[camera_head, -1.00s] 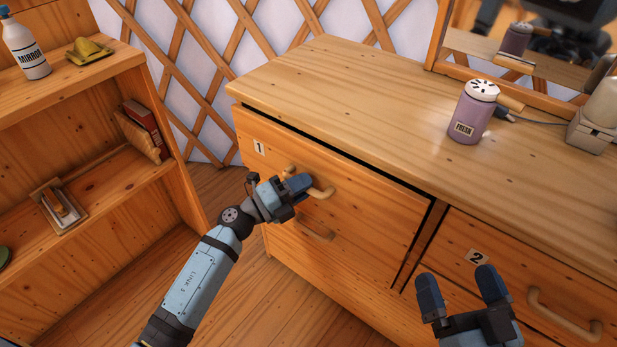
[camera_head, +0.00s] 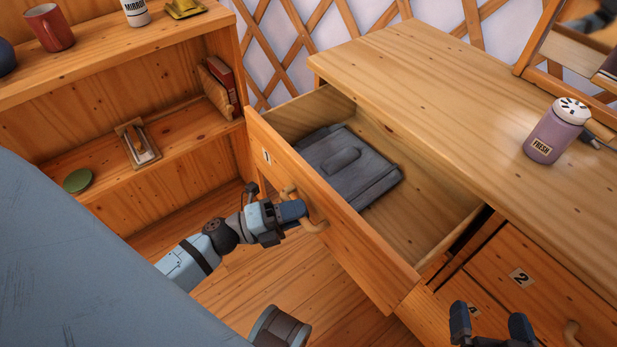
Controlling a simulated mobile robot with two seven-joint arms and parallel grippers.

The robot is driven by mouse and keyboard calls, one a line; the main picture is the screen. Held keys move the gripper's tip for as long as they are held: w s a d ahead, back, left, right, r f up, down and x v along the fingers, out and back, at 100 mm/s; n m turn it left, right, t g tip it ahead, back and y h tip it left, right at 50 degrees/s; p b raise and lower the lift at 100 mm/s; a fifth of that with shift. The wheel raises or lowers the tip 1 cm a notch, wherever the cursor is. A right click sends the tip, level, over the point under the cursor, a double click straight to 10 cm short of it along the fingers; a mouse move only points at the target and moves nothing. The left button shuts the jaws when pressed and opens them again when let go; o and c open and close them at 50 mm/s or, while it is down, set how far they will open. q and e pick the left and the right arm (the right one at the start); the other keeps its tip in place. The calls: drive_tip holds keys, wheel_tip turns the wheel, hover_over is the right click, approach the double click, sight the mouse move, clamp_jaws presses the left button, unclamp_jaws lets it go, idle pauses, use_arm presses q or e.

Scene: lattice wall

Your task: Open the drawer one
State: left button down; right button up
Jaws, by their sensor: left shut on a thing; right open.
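Drawer one (camera_head: 340,238), a wooden drawer front with a "1" label at its upper left, is pulled well out of the dresser. My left gripper (camera_head: 296,212) is shut on its curved wooden handle (camera_head: 314,222). Inside the open drawer lies a dark grey flat case-like object (camera_head: 347,167) toward the left end; the rest of the drawer floor is bare.
A shelf unit (camera_head: 190,125) stands at the left, close to the drawer's left corner. A purple shaker (camera_head: 553,135) stands on the dresser top (camera_head: 440,80).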

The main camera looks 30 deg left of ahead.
use_arm(q)
drive_tip(key=shift+s+a, duration=0.1)
drive_tip(key=shift+s, duration=0.05)
use_arm(e)
drive_tip(key=shift+d, duration=0.1)
use_arm(q)
drive_tip(key=c, duration=1.3)
unclamp_jaws()
drive_tip(key=shift+c, duration=0.2)
drive_tip(key=p+v, duration=0.1)
drive_tip(key=v, duration=1.2)
drive_tip(key=shift+s+a, duration=0.25)
drive_tip(key=shift+s, duration=0.05)
use_arm(e)
drive_tip(key=shift+s+d+f+g+h, duration=0.2)
drive_tip(key=shift+f+g, duration=0.05)
drive_tip(key=shift+f, duration=0.35)
drive_tip(key=shift+s+d+f+g+h, duration=0.15)
drive_tip(key=shift+d+f+g+h, duration=0.1)
drive_tip(key=shift+f, duration=0.3)
use_arm(q)
drive_tip(key=shift+f, duration=0.15)
use_arm(e)
drive_tip(key=shift+r, duration=0.15)
